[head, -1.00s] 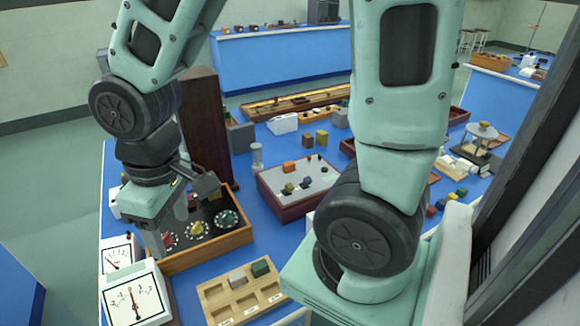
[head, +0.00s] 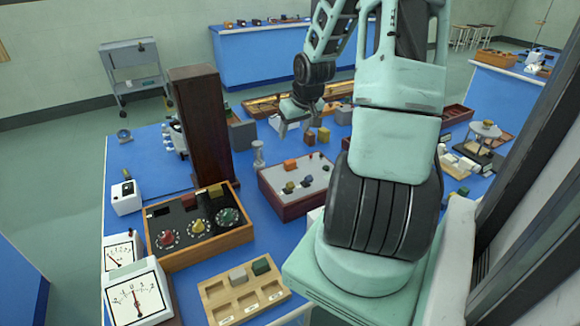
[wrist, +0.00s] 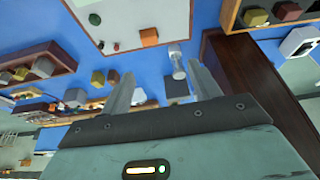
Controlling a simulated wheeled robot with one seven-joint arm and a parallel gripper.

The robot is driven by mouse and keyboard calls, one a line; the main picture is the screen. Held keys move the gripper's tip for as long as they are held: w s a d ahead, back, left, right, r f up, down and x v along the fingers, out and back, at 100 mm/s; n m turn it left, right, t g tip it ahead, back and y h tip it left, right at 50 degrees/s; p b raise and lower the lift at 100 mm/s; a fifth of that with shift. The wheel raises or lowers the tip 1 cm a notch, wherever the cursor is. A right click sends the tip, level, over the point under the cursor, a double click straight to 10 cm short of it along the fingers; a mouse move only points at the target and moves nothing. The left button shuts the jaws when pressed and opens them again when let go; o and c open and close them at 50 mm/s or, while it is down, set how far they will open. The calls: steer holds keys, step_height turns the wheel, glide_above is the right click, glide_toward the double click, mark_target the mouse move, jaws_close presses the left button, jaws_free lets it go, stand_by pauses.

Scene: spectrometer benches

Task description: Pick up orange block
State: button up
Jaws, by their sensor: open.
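The orange block (head: 289,165) sits on the pale top of a dark red box (head: 300,208) in the middle of the bench. It also shows in the wrist view (wrist: 149,37), above and between my fingertips in the picture. My gripper (head: 293,127) is above the bench, behind the orange block in the head view. In the wrist view my gripper (wrist: 161,76) has its two fingers spread, with nothing held between them. A gap separates the fingers from the block.
Several small blocks share the box top. A metal post (head: 258,155) stands left of the box, and a tall dark wood cabinet (head: 201,125) beyond it. A brown block (head: 309,139) and a yellow block (head: 323,135) stand behind. A dial panel (head: 205,253) is at front left.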

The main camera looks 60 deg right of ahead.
steer(key=s+d, duration=0.1)
steer(key=d, duration=0.1)
glide_above(290, 162)
steer(key=s+a, duration=0.1)
steer(key=s, duration=0.2)
steer(key=shift+m, duration=0.3)
steer(key=f, duration=1.1)
steer(key=shift+w+f, duration=0.2)
steer(key=shift+w, duration=0.05)
steer(key=shift+p+x, duration=0.9)
steer(key=shift+x, duration=1.75)
steer(key=shift+w, duration=0.15)
steer(key=c, duration=1.1)
steer(key=shift+c, duration=0.2)
step_height(290, 162, up, 13)
steer(key=p, duration=0.1)
